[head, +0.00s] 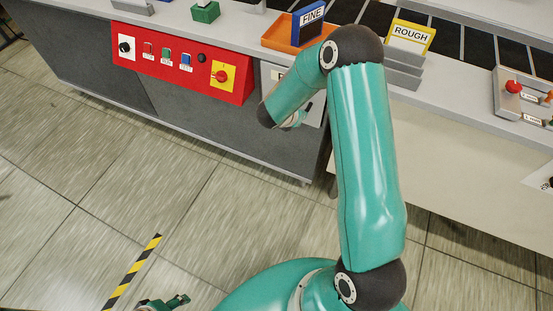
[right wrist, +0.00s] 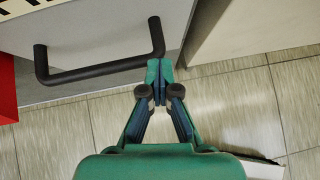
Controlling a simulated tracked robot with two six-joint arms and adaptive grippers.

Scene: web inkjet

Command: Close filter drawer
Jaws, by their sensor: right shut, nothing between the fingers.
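The filter drawer (head: 270,72) shows as a pale front with a partly covered label, right of the red panel. My right arm hides much of it. In the right wrist view its pale front (right wrist: 95,35) carries a black bar handle (right wrist: 100,72). My right gripper (right wrist: 160,72) is shut and empty, its tips at the handle's right end; I cannot tell if they touch it. In the head view its end is mostly hidden behind my forearm. How far the drawer stands out is unclear. My left gripper (head: 178,301) is at the bottom edge, low over the floor, its jaws too small to judge.
A red control panel (head: 180,60) with knobs and buttons is left of the drawer. An orange tray (head: 284,38), a blue FINE sign (head: 311,15) and a yellow ROUGH sign (head: 411,36) stand on top. Tiled floor (head: 110,190) in front is clear, with a striped tape (head: 130,275).

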